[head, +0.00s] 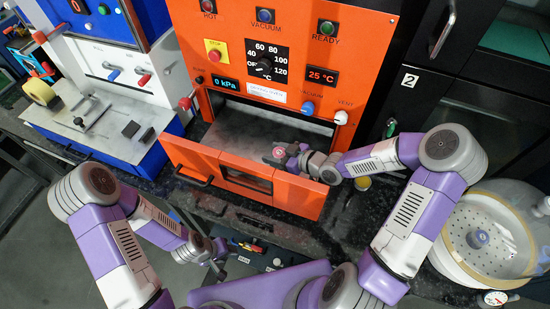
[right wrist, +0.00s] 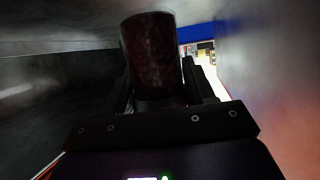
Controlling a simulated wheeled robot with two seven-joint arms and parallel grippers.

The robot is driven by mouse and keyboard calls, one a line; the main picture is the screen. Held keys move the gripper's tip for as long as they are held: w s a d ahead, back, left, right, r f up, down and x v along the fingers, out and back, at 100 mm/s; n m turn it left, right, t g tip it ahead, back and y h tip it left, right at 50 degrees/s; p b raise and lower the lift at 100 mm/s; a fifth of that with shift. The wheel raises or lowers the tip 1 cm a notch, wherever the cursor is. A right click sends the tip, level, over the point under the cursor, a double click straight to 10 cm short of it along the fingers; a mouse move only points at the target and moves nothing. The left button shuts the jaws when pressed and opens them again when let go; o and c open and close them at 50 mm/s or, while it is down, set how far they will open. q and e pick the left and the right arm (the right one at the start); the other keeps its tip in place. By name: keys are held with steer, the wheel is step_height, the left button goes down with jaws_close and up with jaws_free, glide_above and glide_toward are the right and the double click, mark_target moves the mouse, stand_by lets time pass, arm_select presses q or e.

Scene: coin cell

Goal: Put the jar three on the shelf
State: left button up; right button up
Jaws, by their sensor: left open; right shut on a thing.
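The orange vacuum oven (head: 240,62) stands with its front door (head: 214,172) swung down and its metal chamber (head: 240,124) open. My right gripper (head: 283,155) reaches over the door at the chamber opening. It is shut on a jar with a reddish top (head: 279,152). In the right wrist view the jar (right wrist: 151,52) is a dark red cylinder between the fingers, close to metal walls. I cannot read a number on it, or tell whether it touches the chamber floor. My left gripper (head: 218,266) is open and empty, low in front of the counter.
A blue and white machine (head: 110,70) stands left of the oven. A dark cabinet marked 2 (head: 430,95) is at the right. A white round vessel with a perforated plate (head: 485,240) sits at the lower right. A small yellow item (head: 363,183) lies on the dark counter beside the door.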

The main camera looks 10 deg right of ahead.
step_height(320, 180, down, 2)
steer(key=shift+w+f, duration=0.1)
steer(key=shift+f, duration=0.15)
steer(key=shift+f+b, duration=0.15)
steer(key=shift+b, duration=0.2)
steer(key=o, duration=1.1)
steer(key=shift+o, duration=0.2)
steer(key=shift+r, duration=0.25)
steer(key=p+v, duration=0.3)
steer(key=v, duration=0.9)
steer(key=shift+p, duration=0.35)
